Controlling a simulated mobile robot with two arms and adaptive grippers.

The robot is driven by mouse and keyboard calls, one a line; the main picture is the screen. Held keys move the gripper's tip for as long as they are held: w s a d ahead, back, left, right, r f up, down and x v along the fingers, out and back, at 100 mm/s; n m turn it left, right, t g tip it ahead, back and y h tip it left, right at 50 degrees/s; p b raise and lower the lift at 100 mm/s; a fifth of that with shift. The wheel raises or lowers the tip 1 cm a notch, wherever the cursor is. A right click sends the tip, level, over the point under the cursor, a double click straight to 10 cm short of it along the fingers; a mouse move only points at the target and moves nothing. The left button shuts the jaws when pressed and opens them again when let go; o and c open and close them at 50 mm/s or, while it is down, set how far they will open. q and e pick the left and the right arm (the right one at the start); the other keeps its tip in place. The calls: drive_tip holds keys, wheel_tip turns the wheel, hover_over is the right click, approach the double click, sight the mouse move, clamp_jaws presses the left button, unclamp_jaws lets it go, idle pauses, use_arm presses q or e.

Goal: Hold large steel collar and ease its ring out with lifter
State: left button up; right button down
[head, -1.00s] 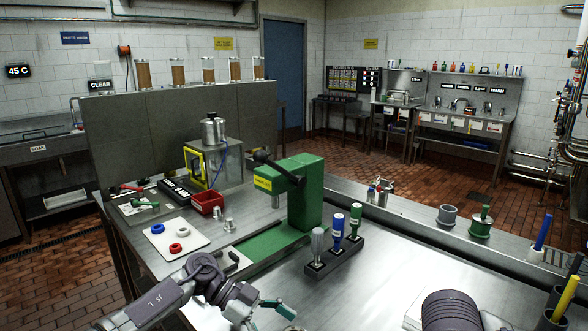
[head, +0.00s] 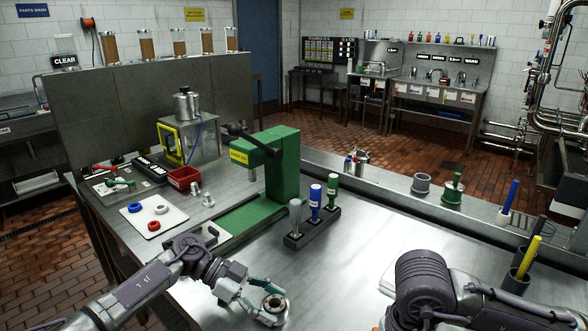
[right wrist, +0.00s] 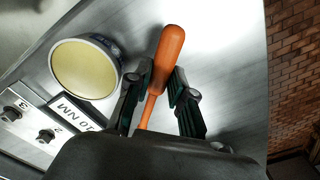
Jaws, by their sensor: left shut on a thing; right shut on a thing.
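The large steel collar (head: 274,303) is a short metal ring with a dark bore, at the bottom middle of the head view. My left gripper (head: 268,302) is shut on it, with teal fingers around its sides. The ring inside is too small to make out. In the right wrist view the lifter (right wrist: 166,62) has an orange handle and lies between the fingers of my right gripper (right wrist: 158,98), which is shut on it. The lifter's lower end is hidden behind the gripper body. In the head view my right gripper is not clearly visible.
A green press (head: 283,165) stands behind the collar. A black rack (head: 312,228) holds several colour-handled tools. A white mat (head: 153,222) carries a blue and a red ring. In the right wrist view, a round cream-topped pot (right wrist: 85,68) stands beside the lifter. The steel bench between my arms is mostly clear.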

use_arm(q)
drive_tip(key=shift+a, duration=0.1)
use_arm(e)
drive_tip(key=w+a+r+n+g+h, duration=0.1)
drive_tip(key=a+r+n+g, duration=0.15)
drive_tip(key=a, duration=0.45)
drive_tip(key=w+a+r+n+g, duration=0.1)
drive_tip(key=a+r, duration=0.2)
drive_tip(key=a, duration=0.4)
drive_tip(key=shift+w+a+f, duration=0.1)
drive_tip(key=shift+w+f, duration=0.15)
drive_tip(key=shift+f, duration=0.5)
drive_tip(key=shift+w+a+f, duration=0.1)
drive_tip(key=shift+w+f, duration=0.2)
drive_tip(key=shift+f, duration=0.4)
drive_tip(key=shift+w+f, duration=0.25)
drive_tip(key=shift+f, duration=0.5)
drive_tip(key=shift+w+f, duration=0.25)
drive_tip(key=shift+w+a, duration=0.2)
drive_tip(key=shift+w, duration=0.3)
drive_tip(key=shift+w+a, duration=0.15)
drive_tip(key=shift+w, duration=0.35)
drive_tip(key=shift+w+a, duration=0.15)
drive_tip(key=shift+w, duration=0.3)
drive_tip(key=shift+s, duration=0.1)
drive_tip(key=shift+s+d, duration=0.3)
drive_tip(key=shift+s, duration=0.6)
